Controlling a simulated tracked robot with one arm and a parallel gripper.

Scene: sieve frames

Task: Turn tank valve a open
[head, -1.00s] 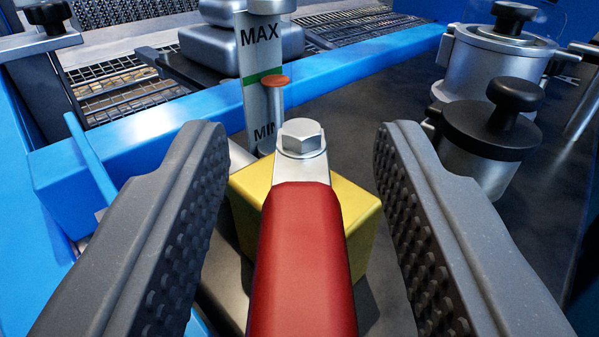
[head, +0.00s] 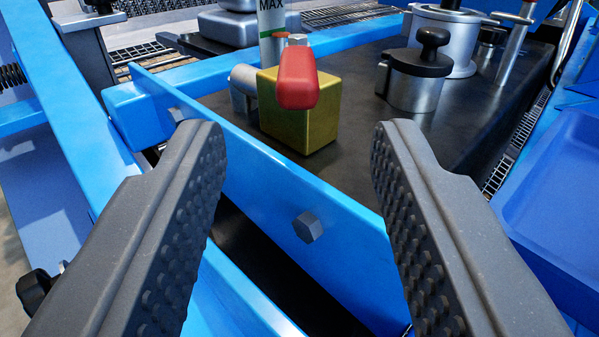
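The tank valve has a yellow block body (head: 300,130) and a red handle (head: 297,80). It sits on the dark tank top, behind a blue frame bar. The handle points toward me from a bolt (head: 297,40) on top of the block. A grey pipe fitting (head: 243,82) joins the block on its left. I cannot tell from this view whether the valve is open. My gripper (head: 297,130) is open and empty. Its two dark studded fingers stand wide apart, nearer to me than the valve and clear of it.
A blue bar (head: 260,190) with a hex bolt crosses between my fingers and the valve. A level gauge marked MAX (head: 272,25) stands behind the valve. Metal pots with black knobs (head: 415,80) stand to the right. A blue tray (head: 555,190) is at far right.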

